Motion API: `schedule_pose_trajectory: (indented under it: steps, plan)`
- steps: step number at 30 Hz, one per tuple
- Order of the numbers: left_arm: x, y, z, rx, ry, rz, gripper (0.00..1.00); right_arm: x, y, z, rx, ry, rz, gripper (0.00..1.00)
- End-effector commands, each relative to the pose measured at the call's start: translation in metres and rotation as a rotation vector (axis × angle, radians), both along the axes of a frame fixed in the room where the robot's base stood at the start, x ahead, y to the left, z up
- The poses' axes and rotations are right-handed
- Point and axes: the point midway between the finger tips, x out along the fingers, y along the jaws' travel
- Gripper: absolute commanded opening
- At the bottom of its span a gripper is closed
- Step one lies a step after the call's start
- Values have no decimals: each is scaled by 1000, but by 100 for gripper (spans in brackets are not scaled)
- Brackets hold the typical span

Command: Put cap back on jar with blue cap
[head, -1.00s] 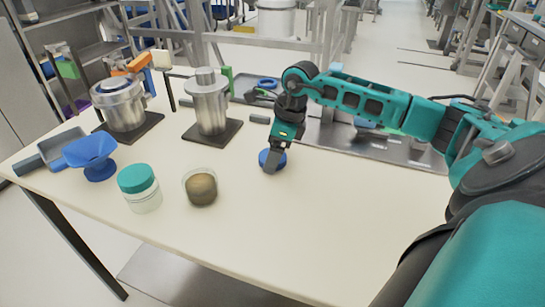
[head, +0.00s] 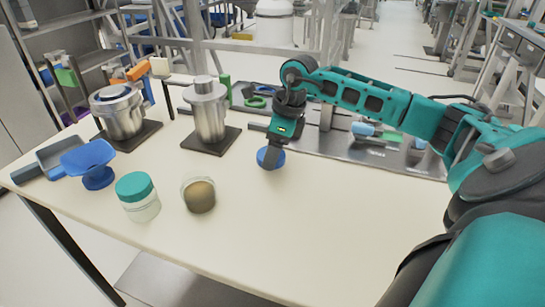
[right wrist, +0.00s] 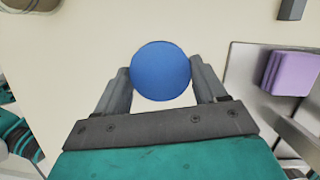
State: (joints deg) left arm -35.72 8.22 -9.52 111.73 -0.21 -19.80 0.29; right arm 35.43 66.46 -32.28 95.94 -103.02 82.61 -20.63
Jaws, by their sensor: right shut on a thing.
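The blue cap (head: 271,158) is held in my right gripper (head: 270,160), a little above the table by the look of it. In the right wrist view the round blue cap (right wrist: 161,71) sits between the two fingers of the right gripper (right wrist: 162,78), which are shut on it. The open jar (head: 199,196) of clear glass with brown contents stands upright on the table, left of and nearer than the gripper. A second jar with a teal cap (head: 134,186) stands to its left. My left gripper is not in view.
A blue scale-like stand (head: 90,162) and a grey scoop (head: 62,152) are at the table's left. Two metal vessels (head: 208,112) stand on dark bases behind the jars. The table (head: 320,225) is clear at front right.

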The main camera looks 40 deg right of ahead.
Motion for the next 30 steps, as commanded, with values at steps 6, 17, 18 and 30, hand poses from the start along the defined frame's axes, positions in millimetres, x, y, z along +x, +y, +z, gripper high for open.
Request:
schedule_pose_trajectory:
  steps: [6,17,18,30]
  plan:
    - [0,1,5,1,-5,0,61,1,0,60,0,-8,0,38]
    - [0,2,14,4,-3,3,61,1,0,147,1,-4,0,38]
    - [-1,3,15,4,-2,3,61,1,0,153,1,-4,0,38]
    - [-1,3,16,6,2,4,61,0,0,171,0,0,0,38]
